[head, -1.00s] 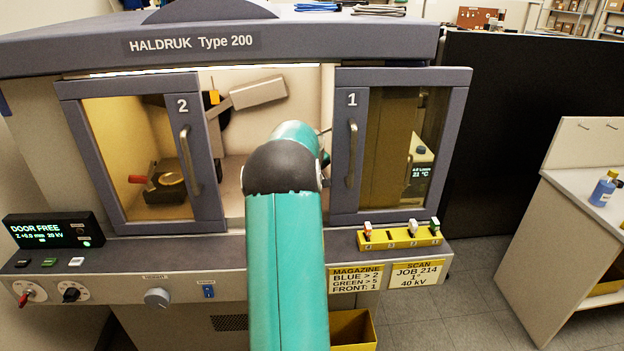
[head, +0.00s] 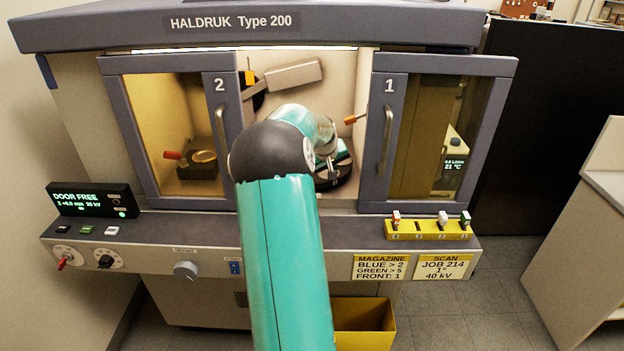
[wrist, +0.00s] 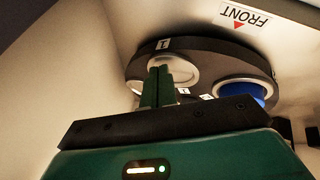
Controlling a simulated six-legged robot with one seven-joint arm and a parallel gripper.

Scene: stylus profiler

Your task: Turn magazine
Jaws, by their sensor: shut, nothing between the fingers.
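The magazine is a dark round disc (wrist: 205,50) inside the machine chamber, seen in the wrist view. It carries pale ring-shaped holders, one with a blue filling (wrist: 243,92), and small white number tags; the tag at its rim seems to read 1. A FRONT label (wrist: 245,15) with a red arrow is on the pale surface beside the rim. My gripper (wrist: 158,72) is shut and empty, its green fingertips in front of or against the magazine by a pale holder; contact cannot be told. In the head view the magazine (head: 345,185) is partly hidden by my arm.
Door 2 (head: 222,150) and door 1 (head: 383,140) flank the opening my arm reaches through. An orange-tipped lever (head: 354,119) sticks out beside door 1. A yellow rack (head: 428,232) of small holders is on the front ledge; its MAGAZINE card (head: 380,267) reads BLUE > 2, GREEN > 5, FRONT: 1.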

